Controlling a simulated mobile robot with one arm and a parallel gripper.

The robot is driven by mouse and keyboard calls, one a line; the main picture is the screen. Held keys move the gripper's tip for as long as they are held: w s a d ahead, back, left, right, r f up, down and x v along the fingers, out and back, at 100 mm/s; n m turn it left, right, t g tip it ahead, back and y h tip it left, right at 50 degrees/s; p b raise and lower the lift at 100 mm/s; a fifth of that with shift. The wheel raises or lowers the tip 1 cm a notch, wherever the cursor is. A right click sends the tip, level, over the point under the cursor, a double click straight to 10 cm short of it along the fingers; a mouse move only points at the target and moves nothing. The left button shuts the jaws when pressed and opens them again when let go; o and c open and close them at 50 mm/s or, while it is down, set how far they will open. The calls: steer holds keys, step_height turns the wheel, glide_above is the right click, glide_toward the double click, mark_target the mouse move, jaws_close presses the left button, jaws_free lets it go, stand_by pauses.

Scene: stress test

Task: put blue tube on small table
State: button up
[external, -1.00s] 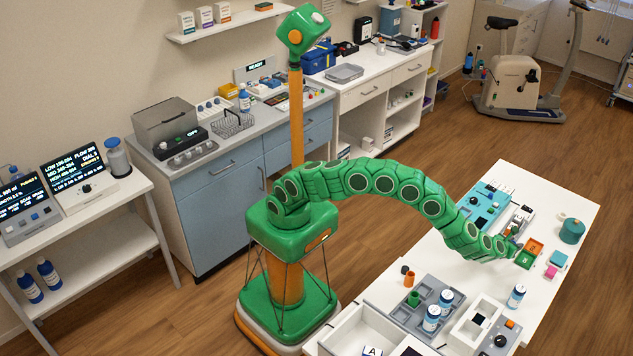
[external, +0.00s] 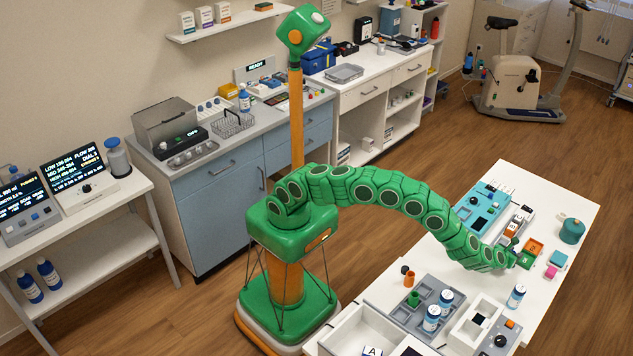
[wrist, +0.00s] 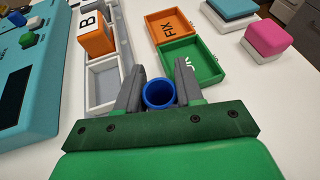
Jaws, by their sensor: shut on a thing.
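My gripper (wrist: 158,82) is shut on the blue tube (wrist: 159,95), whose round open end faces the wrist camera between the two grey fingers. In the external view my gripper (external: 516,259) is low over the right part of a white table (external: 555,203). The blue tube cannot be made out there. I cannot tell whether the tube touches the tabletop. I cannot tell for certain which table is the small table; a white stand with a lower shelf (external: 95,268) is at the far left.
Just beyond my gripper are an orange tray (wrist: 172,24) and a green tray (wrist: 192,62). A grey rack (wrist: 104,78) with an orange B block (wrist: 96,40) is at left, beside a teal device (wrist: 40,80). A pink block (wrist: 268,38) is at right. Bare tabletop lies around them.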

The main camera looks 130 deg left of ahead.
steer(key=shift+f, duration=0.1)
steer(key=o, duration=0.7)
steer(key=v, duration=1.1)
steer(key=shift+d+r, duration=0.25)
steer(key=shift+d, duration=0.05)
steer(key=o, duration=0.3)
steer(key=shift+s+d+r, duration=0.1)
steer(key=shift+d, duration=0.05)
